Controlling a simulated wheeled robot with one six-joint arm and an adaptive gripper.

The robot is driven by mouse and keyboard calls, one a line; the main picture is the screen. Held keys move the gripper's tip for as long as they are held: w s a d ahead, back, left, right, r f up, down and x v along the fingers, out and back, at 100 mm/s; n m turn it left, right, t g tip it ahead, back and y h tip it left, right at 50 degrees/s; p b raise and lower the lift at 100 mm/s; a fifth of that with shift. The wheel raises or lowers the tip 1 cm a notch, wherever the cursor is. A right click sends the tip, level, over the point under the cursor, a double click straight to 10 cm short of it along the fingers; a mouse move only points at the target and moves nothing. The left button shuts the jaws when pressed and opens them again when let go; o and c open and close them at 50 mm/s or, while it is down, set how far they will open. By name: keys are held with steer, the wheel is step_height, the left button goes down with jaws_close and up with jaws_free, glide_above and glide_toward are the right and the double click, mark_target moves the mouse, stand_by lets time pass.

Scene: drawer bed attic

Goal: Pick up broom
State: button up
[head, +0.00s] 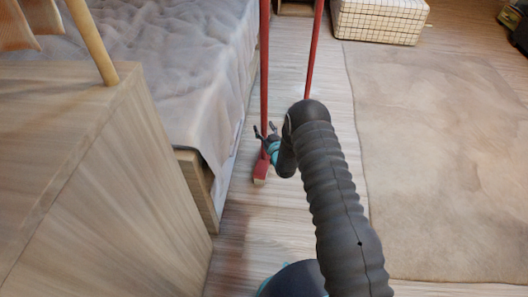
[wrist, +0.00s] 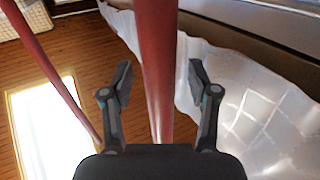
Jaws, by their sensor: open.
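The broom (head: 264,80) stands upright beside the bed, with a long red handle and a small red and pale head (head: 261,172) at the floor. My gripper (head: 267,132) is open at the lower part of this handle, just above the head. In the wrist view, the red handle (wrist: 158,60) passes between the two spread fingers of my gripper (wrist: 160,85), with gaps showing on both sides. Whether the handle is at fingertip depth is hard to tell.
A second red pole (head: 313,50) stands to the right, its lower end hidden by my arm; it also shows in the wrist view (wrist: 45,70). The bed (head: 165,60) and a wooden cabinet (head: 90,150) lie left. A rug (head: 440,150) and open floor lie right.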

steer(key=shift+w, duration=0.15)
jaws_close()
steer(key=shift+r, duration=0.2)
